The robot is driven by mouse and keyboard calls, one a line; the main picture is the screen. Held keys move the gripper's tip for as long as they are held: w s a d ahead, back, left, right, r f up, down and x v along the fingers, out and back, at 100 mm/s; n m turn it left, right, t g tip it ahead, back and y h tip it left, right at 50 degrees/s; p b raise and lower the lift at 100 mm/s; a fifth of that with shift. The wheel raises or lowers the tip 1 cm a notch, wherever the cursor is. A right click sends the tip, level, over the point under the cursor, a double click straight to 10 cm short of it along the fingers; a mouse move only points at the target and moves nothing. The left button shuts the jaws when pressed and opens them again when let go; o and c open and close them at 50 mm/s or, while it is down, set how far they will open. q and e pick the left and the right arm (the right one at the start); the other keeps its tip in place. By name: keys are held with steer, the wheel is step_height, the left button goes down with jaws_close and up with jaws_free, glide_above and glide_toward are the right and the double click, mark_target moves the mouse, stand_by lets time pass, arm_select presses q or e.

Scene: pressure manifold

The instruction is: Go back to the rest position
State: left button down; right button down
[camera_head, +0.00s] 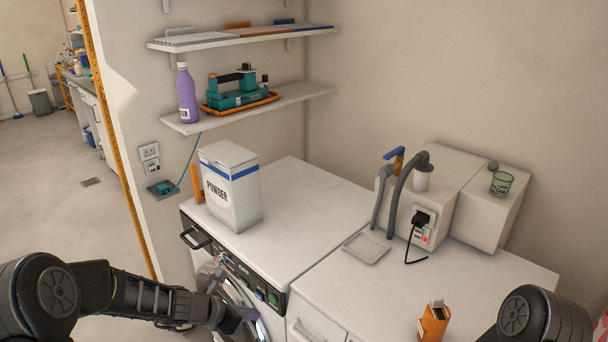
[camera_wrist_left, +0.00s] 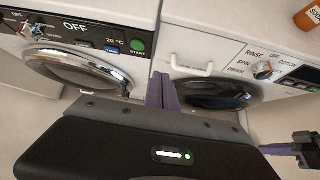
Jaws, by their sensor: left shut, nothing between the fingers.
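My left gripper (camera_head: 246,315) is in front of the white washing machine (camera_head: 285,222), near its round door (camera_head: 226,287), and partly overlaps it in the head view. In the left wrist view its purple fingers (camera_wrist_left: 163,92) are together with nothing between them. They point at the gap between two machine fronts. My right arm's dark joint (camera_head: 535,315) shows at the bottom right of the head view. My right gripper (camera_wrist_left: 282,149) shows at the right edge of the left wrist view, with a purple finger; its opening is unclear.
A powder box (camera_head: 232,190) stands on the machine. An orange container (camera_head: 433,322) and a tray (camera_head: 366,248) are on the right top. Wall shelves (camera_head: 290,98) hold a purple bottle (camera_head: 186,95) and a teal device (camera_head: 236,93). The left floor (camera_head: 60,190) is clear.

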arm_select(q)
steer(key=s+f+m+g+y, duration=0.3)
steer(key=s+f+m+y, duration=0.1)
steer(key=s+f+m, duration=1.1)
steer(key=s+d+f+m+g+h, duration=0.1)
steer(key=s+d+f+m, duration=0.1)
steer(key=s+d+m, duration=0.3)
steer(key=s+d+f+m+g+h, duration=0.1)
steer(key=s+d+m, duration=0.4)
steer(key=s, duration=0.7)
steer(key=shift+d+f+m+g, duration=0.25)
steer(key=shift+f+m+g, duration=0.15)
steer(key=shift+f+g, duration=0.45)
steer(key=shift+s+f, duration=0.1)
